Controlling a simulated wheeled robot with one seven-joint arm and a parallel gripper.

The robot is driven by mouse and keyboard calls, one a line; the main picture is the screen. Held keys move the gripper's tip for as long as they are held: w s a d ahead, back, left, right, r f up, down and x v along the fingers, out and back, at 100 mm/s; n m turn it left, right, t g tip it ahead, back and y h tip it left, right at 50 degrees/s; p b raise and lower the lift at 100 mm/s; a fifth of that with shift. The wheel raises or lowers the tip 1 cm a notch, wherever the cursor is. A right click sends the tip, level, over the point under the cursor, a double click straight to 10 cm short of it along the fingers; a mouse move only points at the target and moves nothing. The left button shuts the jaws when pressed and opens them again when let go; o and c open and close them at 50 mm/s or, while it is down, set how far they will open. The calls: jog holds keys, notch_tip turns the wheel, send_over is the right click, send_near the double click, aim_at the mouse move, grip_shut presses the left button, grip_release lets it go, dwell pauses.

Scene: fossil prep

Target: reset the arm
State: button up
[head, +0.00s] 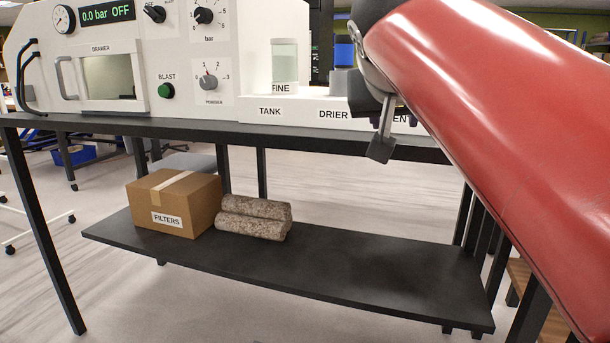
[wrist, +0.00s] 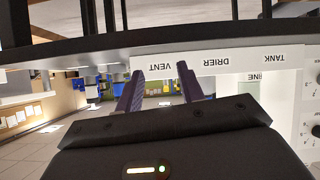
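My gripper (wrist: 158,78) shows in the wrist view with its two dark fingers apart and nothing between them. The wrist view is upside down, with the TANK, DRIER and VENT labels inverted beyond the fingers. In the head view my red arm fills the right side. A grey part of my gripper (head: 382,147) hangs in front of the bench edge near the DRIER label. The rest of the gripper is hidden behind the arm.
A white blasting cabinet (head: 130,112) with gauge, dials, drawer and green BLAST button stands on the dark bench (head: 180,128).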

jog(key=s+f+g+y, duration=0.1)
jog(key=s+f+g, duration=0.1)
jog(key=s+f, duration=0.4)
jog(key=s+d+f+n+g+y, duration=0.1)
jog(key=s+f, duration=0.5)
jog(key=f, duration=1.1)
jog(key=s+d+f+n+g+y, duration=0.1)
jog(key=s+f, duration=0.5)
jog(key=f, duration=0.6)
jog(key=shift+s+d+g+y, duration=0.2)
jog(key=shift+d+g+y, duration=0.1)
jog(key=shift+g, duration=0.5)
